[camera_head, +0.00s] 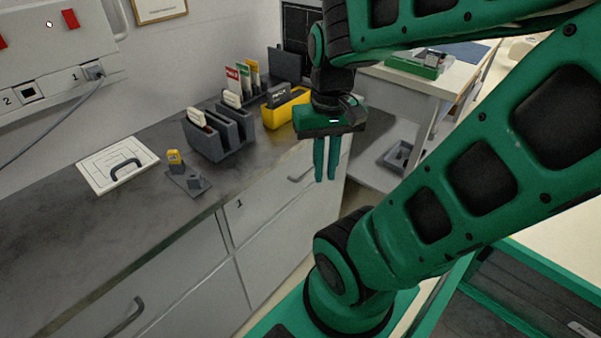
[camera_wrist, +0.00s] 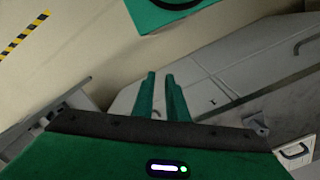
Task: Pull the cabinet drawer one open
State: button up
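The drawer marked 1 (camera_head: 262,196) is a light grey front under the dark counter, and it looks shut. Its label also shows in the wrist view, on the drawer front (camera_wrist: 212,101). Its grey bar handle (camera_head: 300,177) shows just left of my fingers in the head view; I cannot make it out in the wrist view. My gripper (camera_head: 325,180) points down in front of the drawer's right part, close to the handle. Its two green fingers (camera_wrist: 161,76) are a little apart, with nothing seen between them. I cannot tell whether they touch the handle.
The counter (camera_head: 80,235) holds a white panel with a dark handle (camera_head: 112,168), grey holders (camera_head: 217,138) and a yellow box (camera_head: 282,108). Another drawer handle (camera_head: 125,318) is at lower left. A side table (camera_head: 440,75) stands behind my arm. Floor is free before the drawers.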

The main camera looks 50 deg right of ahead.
jog(key=m+t, duration=0.2)
jog(key=m, duration=0.9)
send_over(313, 168)
jog(key=s, duration=0.2)
notch_tip(313, 168, down, 11)
jog(key=f, duration=0.3)
jog(key=w+f, duration=0.1)
jog(key=f, duration=0.6)
jog(key=shift+w, duration=0.3)
jog(key=shift+c, duration=0.4)
grip_shut()
